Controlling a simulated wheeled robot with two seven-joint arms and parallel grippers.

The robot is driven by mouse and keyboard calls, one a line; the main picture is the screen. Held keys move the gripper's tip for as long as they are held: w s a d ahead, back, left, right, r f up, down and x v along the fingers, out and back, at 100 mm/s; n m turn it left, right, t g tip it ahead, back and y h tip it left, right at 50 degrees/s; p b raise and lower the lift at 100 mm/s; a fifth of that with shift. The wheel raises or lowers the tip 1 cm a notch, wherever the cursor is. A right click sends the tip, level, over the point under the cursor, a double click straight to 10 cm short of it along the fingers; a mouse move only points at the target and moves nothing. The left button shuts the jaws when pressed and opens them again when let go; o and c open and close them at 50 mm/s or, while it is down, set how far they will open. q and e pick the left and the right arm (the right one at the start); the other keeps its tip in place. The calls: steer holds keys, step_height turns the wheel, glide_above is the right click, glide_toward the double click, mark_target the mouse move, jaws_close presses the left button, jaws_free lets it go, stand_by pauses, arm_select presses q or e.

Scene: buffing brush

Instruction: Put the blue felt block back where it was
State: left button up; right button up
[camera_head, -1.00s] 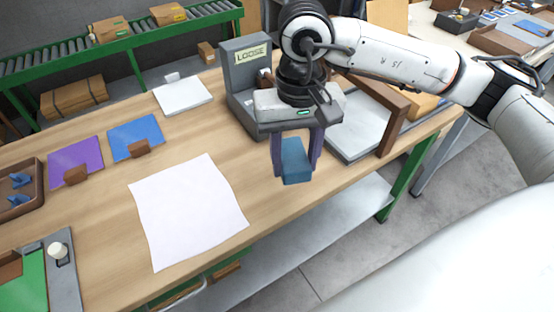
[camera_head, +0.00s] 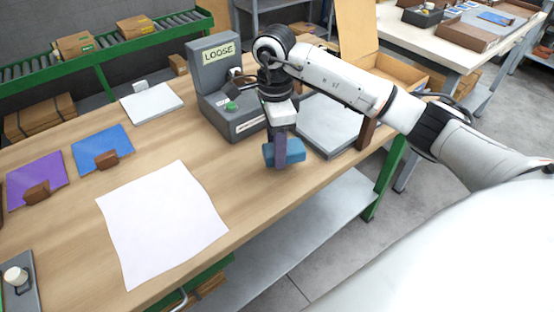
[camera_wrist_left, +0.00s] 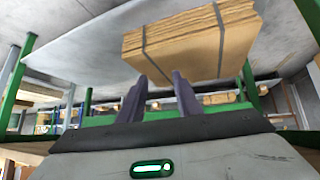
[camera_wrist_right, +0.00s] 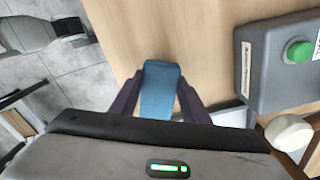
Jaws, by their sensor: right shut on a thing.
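My right gripper (camera_head: 281,152) is shut on the blue felt block (camera_head: 297,152). It points down and holds the block over the right part of the wooden table, near the front edge and in front of the grey LOOSE machine (camera_head: 232,122). A gap under the block is hard to judge. In the right wrist view, the blue block (camera_wrist_right: 160,88) sits between both fingers (camera_wrist_right: 160,92). My left gripper (camera_wrist_left: 160,85) shows only in its wrist view. Its fingers are apart with nothing between them, below the table level, facing a strapped cardboard stack (camera_wrist_left: 190,42).
A white sheet (camera_head: 163,225) lies on the table. Blue (camera_head: 88,155) and purple (camera_head: 30,180) mats with brown blocks lie at left, a white pad (camera_head: 152,103) behind. A grey tray (camera_head: 330,125) is right of the machine, with a brown post (camera_head: 367,133) beside it.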

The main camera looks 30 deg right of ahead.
steer(key=shift+f, duration=2.05)
steer(key=shift+f, duration=0.1)
steer(key=o, duration=1.4)
step_height(320, 180, up, 12)
steer(key=shift+r, duration=0.15)
